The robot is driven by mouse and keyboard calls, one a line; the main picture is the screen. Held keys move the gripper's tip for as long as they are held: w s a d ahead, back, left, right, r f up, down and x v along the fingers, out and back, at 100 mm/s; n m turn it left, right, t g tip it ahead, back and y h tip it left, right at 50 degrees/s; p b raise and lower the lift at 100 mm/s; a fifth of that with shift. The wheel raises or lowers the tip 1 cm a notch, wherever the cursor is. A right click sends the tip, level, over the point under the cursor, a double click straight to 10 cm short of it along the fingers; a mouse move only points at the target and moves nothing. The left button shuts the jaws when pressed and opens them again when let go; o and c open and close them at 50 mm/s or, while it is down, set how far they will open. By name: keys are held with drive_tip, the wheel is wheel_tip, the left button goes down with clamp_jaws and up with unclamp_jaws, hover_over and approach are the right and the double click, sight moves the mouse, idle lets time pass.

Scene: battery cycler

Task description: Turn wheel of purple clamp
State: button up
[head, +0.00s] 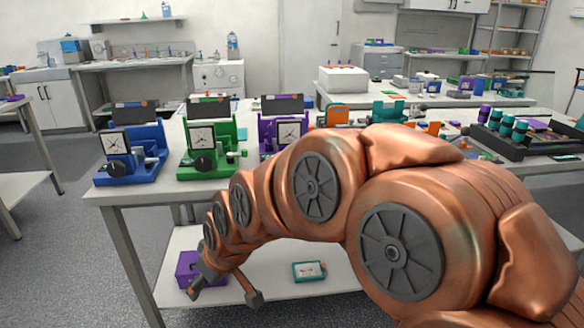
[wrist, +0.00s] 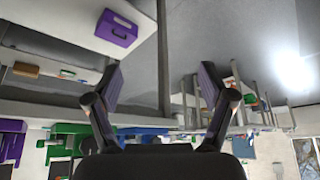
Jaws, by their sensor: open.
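The purple clamp (head: 267,136) stands on the front table to the right of the green one, with a square dial on its front. Its lower front is hidden behind my arm, and I cannot make out its wheel. A purple piece at the left edge of the wrist view (wrist: 12,143) may be part of it; that view looks upside down. My gripper (head: 224,294) is open and empty, low in front of the table, well below and left of the purple clamp. Its two spread fingers also show in the wrist view (wrist: 161,78).
A blue clamp (head: 147,165) and a green clamp (head: 222,150) stand left of the purple one. The table (head: 180,194) has its front edge above my gripper. A purple box (head: 186,270) and a teal-framed device (head: 309,270) lie on the lower shelf (head: 245,262).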

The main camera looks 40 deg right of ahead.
drive_tip(key=w+d+t+h+b, duration=0.2)
drive_tip(key=w+d+t+b, duration=0.15)
drive_tip(key=w+d, duration=0.6)
drive_tip(key=d+r+m+t+h, duration=0.1)
drive_tip(key=d+r+h, duration=0.1)
drive_tip(key=d, duration=0.6)
drive_tip(key=w+d+r+m+t+h+p, duration=0.1)
drive_tip(key=d+r+t+h, duration=0.1)
drive_tip(key=d, duration=0.7)
drive_tip(key=w+d+r+m+t+h+p, duration=0.1)
drive_tip(key=d+r+t+h, duration=0.1)
drive_tip(key=d+h, duration=0.3)
drive_tip(key=d+r, duration=0.1)
drive_tip(key=d, duration=0.3)
drive_tip(key=shift+w+d+r+m+h, duration=0.2)
drive_tip(key=shift+w+m+h, duration=0.05)
drive_tip(key=shift+m+h, duration=0.05)
drive_tip(key=p, duration=0.3)
drive_tip(key=shift+w+d+f, duration=0.1)
drive_tip(key=shift+w+d, duration=0.05)
drive_tip(key=shift+w, duration=0.05)
drive_tip(key=p, duration=0.3)
drive_tip(key=shift+w+d, duration=0.15)
drive_tip(key=p, duration=0.4)
drive_tip(key=shift+r+p, duration=0.3)
drive_tip(key=shift+p+x, duration=0.4)
drive_tip(key=shift+x, duration=2.2)
